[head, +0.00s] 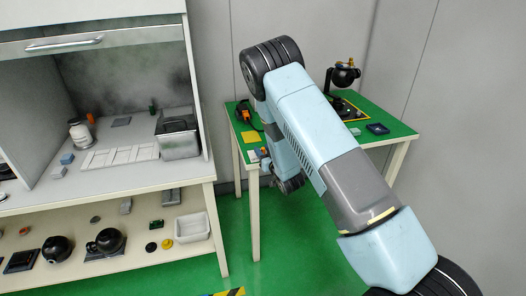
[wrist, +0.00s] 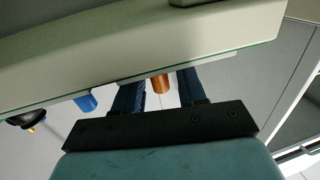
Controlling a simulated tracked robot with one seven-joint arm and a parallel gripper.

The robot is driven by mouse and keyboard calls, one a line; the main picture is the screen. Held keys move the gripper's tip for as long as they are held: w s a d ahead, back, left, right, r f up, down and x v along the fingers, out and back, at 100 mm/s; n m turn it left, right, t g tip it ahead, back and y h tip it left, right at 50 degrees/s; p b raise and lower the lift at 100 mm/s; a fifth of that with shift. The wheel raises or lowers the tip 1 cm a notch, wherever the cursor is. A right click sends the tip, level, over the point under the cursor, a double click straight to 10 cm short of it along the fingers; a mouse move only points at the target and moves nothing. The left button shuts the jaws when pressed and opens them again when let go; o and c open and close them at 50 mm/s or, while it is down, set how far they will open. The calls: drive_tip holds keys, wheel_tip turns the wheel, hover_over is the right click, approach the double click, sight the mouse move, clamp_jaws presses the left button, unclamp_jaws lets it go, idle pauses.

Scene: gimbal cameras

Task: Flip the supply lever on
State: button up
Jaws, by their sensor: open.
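In the wrist view, my gripper (wrist: 158,92) is open, with its two dark blue fingers apart. A short orange cylindrical peg (wrist: 161,84) shows between the fingers, close to them; I cannot tell if they touch it. A blue peg (wrist: 87,103) stands out from the same edge to the left. No label shows, so I cannot tell which peg is the supply lever or how it is set. In the head view, small orange and blue parts (head: 265,152) show at the green table's (head: 385,139) front left corner, beside my wrist.
A pale table-edge panel (wrist: 130,48) fills the top of the wrist view, close to the fingers. A dark round part (wrist: 27,118) is at far left. The table holds a yellow pad (head: 251,137) and a black stand (head: 344,74). A cluttered cabinet (head: 135,178) stands left.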

drive_tip(key=shift+w, duration=0.2)
clamp_jaws()
idle(0.3)
drive_tip(key=shift+w+d+n+g+y, duration=0.15)
drive_tip(key=shift+n+g+y, duration=0.15)
drive_tip(key=shift+n+y, duration=0.15)
drive_tip(key=shift+n+g+y, duration=0.3)
drive_tip(key=shift+n+y, duration=0.05)
drive_tip(key=shift+y, duration=0.3)
